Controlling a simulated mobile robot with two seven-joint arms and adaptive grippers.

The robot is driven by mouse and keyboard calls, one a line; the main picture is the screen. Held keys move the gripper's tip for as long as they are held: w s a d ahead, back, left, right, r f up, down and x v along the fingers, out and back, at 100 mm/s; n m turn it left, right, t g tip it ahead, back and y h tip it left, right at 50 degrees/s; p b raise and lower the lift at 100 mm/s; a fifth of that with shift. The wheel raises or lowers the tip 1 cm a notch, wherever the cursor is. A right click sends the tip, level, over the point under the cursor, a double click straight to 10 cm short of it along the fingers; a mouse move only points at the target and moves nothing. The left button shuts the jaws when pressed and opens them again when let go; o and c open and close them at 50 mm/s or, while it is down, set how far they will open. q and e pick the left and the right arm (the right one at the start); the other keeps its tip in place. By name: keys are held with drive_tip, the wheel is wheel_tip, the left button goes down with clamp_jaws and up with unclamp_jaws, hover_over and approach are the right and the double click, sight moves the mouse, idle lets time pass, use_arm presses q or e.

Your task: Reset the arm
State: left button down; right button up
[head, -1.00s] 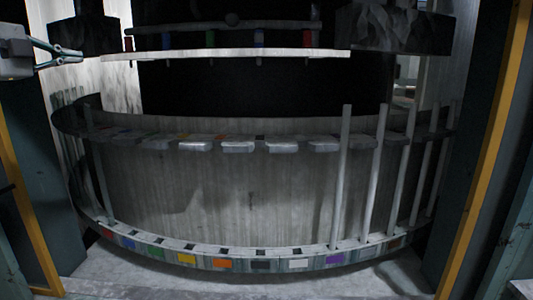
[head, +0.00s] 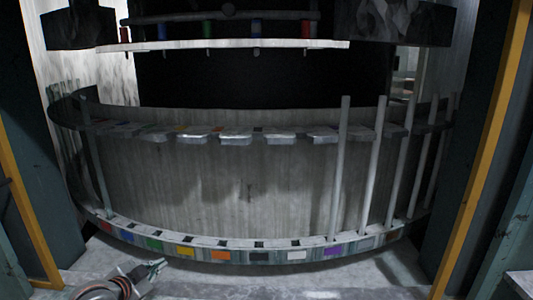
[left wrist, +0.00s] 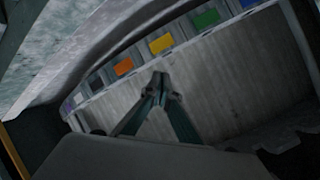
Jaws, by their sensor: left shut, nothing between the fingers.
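My left gripper (head: 157,264) is low at the bottom left of the head view, in front of the curved rack and apart from it. Its fingers are shut and empty, and they also show closed together in the left wrist view (left wrist: 162,88). Part of my left arm is cut off by the lower edge of the head view. My right gripper is not in view.
A curved rack (head: 250,180) spans the view, with coloured squares along its lower rim. Several upright tubes (head: 338,170) stand at its right, one at its left. A pale shelf (head: 230,45) hangs above. Yellow-edged posts stand on both sides.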

use_arm(q)
drive_tip(key=s+d+f+n+g, duration=0.1)
drive_tip(key=s+d+f+n, duration=0.35)
drive_tip(key=s+f, duration=1.1)
drive_tip(key=s+d+f, duration=0.2)
drive_tip(key=s+d, duration=0.1)
drive_tip(key=s, duration=0.5)
drive_tip(key=s+d+f+n+g, duration=0.1)
drive_tip(key=s+d+f, duration=0.2)
drive_tip(key=s, duration=0.6)
drive_tip(key=shift+s+d+f+h, duration=0.3)
drive_tip(key=shift+d+h, duration=0.1)
drive_tip(key=shift+d, duration=0.3)
